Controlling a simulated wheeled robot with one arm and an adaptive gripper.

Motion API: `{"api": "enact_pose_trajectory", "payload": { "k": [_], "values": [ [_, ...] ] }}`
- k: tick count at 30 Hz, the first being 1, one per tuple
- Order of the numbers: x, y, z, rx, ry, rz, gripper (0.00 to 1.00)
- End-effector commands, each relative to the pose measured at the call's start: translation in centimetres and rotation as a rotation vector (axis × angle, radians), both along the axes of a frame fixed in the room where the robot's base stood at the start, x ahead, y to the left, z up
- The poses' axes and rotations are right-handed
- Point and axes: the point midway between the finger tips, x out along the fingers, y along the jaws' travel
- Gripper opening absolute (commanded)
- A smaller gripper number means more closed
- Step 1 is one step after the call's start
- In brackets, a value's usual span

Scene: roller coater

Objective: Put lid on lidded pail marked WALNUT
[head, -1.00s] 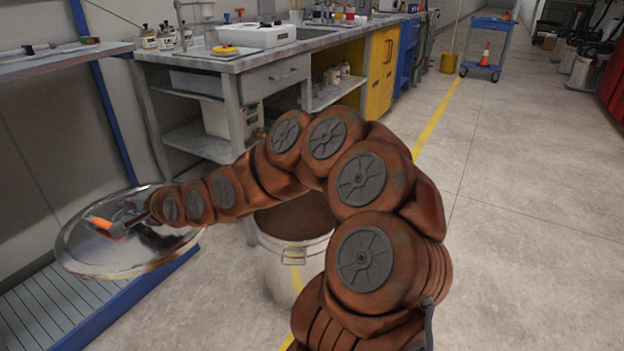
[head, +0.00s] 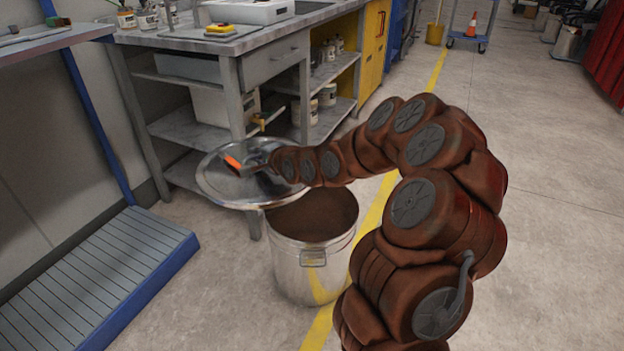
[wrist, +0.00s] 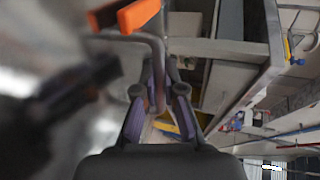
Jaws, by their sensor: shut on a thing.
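A large round metal lid (head: 222,190) hangs in the air above and to the left of a metal pail. My gripper (head: 262,165) is shut on the lid's handle, which has an orange part (head: 232,161). In the wrist view the fingers (wrist: 158,100) close around the bent metal handle (wrist: 158,58), and the orange part (wrist: 138,15) shows above. The pail (head: 310,270) stands upright on the floor, open at the top, with brown contents (head: 318,212). The lid's right edge overlaps the pail's back-left rim in the picture. No WALNUT marking can be read.
A grey workbench (head: 240,45) with shelves and jars stands behind the lid. A blue-edged slatted platform (head: 110,265) lies on the left. A yellow floor line (head: 318,325) passes by the pail. Open floor (head: 560,220) lies to the right.

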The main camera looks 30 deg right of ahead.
Motion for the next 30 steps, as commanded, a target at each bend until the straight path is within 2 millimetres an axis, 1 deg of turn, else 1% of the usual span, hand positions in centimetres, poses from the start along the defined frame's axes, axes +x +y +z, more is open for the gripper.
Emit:
{"api": "enact_pose_trajectory", "payload": {
  "k": [1,6,12,15,18,24,30],
  "values": [
    [0.3,-1.8,-0.9,-0.004,-0.002,-0.019,0.0],
    [0.7,-6.4,-4.0,-0.011,-0.007,-0.05,0.0],
    [0.5,-11.0,-7.8,-0.02,-0.019,-0.067,0.0],
    [0.1,-12.9,-9.7,-0.026,-0.021,-0.067,0.0],
    [-0.4,-14.2,-11.6,-0.028,-0.026,-0.061,0.0],
    [-1.3,-15.9,-14.1,-0.032,-0.036,-0.049,0.0],
    [-1.6,-16.4,-14.9,-0.037,-0.041,-0.042,0.0]
  ]
}}
